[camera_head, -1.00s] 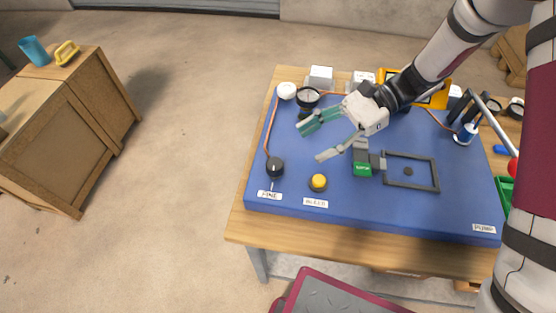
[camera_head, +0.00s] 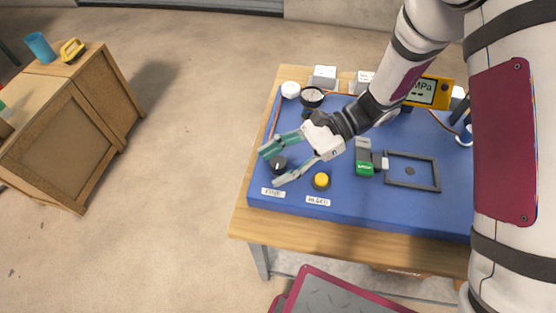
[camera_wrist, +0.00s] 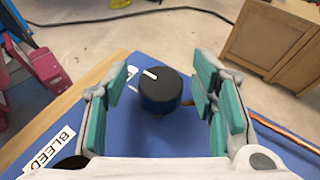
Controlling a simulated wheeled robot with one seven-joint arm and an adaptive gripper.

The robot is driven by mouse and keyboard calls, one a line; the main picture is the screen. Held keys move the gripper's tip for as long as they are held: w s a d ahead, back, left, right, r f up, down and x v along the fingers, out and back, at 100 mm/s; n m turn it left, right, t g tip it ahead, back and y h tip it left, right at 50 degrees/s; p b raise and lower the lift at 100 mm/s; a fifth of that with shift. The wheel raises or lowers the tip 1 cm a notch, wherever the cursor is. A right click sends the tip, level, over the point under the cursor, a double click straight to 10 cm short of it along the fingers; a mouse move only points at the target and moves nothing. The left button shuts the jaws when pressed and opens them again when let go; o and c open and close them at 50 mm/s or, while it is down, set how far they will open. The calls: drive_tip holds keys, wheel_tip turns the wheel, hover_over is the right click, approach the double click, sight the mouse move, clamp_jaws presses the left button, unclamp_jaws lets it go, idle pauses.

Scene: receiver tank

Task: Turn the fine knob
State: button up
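The fine knob (camera_head: 278,164) is a black round knob with a white pointer line, at the front left of the blue board (camera_head: 345,201). In the wrist view the knob (camera_wrist: 160,90) stands between the two finger pads, with a gap on both sides. My gripper (camera_head: 269,166) is open, with teal pads, and its fingers reach to either side of the knob in the head view. The FINE label (camera_head: 273,192) lies in front of the knob. Whether the fingers are down at knob height is hard to tell.
A yellow button (camera_head: 321,181) with the BLEED label (camera_head: 318,201) is right of the knob. A copper pipe (camera_wrist: 285,135) runs close to one finger.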

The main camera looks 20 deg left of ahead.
drive_tip(key=c, duration=1)
drive_tip(key=shift+s+m+p, duration=0.1)
drive_tip(key=shift+m+p, duration=0.2)
